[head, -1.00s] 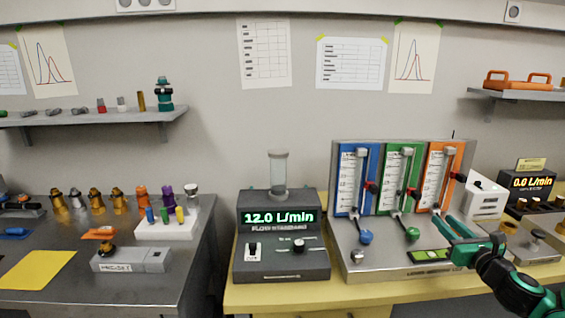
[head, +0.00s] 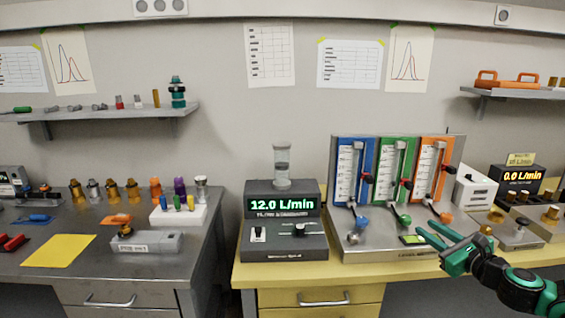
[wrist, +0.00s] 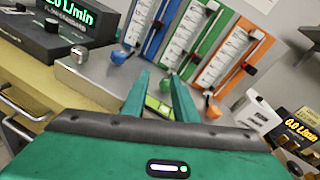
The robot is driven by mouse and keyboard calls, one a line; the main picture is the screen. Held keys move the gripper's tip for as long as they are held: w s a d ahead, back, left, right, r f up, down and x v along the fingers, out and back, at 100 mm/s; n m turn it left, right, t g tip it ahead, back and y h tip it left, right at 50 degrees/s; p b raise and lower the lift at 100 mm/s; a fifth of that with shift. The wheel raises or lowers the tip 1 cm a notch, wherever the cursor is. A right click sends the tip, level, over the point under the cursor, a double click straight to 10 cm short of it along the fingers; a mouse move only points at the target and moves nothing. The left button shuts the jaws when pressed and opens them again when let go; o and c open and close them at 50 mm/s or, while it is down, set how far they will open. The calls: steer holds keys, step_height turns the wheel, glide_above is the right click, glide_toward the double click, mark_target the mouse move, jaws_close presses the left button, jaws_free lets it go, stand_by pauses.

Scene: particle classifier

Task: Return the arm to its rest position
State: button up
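My gripper (head: 432,236) is green and black, at the lower right in the head view, in front of the flowmeter panel (head: 385,247). In the wrist view its two green fingers (wrist: 160,92) are apart with nothing between them. A small green-screened level (wrist: 157,106) on the panel base shows beyond the fingers. My arm reaches in from the lower right edge. The panel has blue, green and orange scales, each with a knob at its foot.
A grey flow standard (head: 283,225) reading 12.0 L/min stands left of the panel. A white box (head: 476,187) and a display reading 0.0 L/min (head: 522,176) stand to the right. A metal bench (head: 95,215) with several fittings is at left. Space in front of the yellow bench looks clear.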

steer(key=s+a+f+n+g+y, duration=0.2)
steer(key=s+a+f+n+g, duration=0.65)
steer(key=n, duration=0.65)
steer(key=s+d+r+n+g+h, duration=0.2)
steer(key=s+r, duration=0.1)
steer(key=s, duration=0.6)
steer(key=s+d+r+n+g+h, duration=0.2)
steer(key=s+r+n+g, duration=0.1)
steer(key=s, duration=0.7)
steer(key=s+d+r+n+g+h, duration=0.1)
steer(key=s+d+r+n+g, duration=0.2)
steer(key=s, duration=0.6)
step_height(320, 180, up, 2)
steer(key=shift+s+h, duration=0.15)
steer(key=shift+h, duration=0.25)
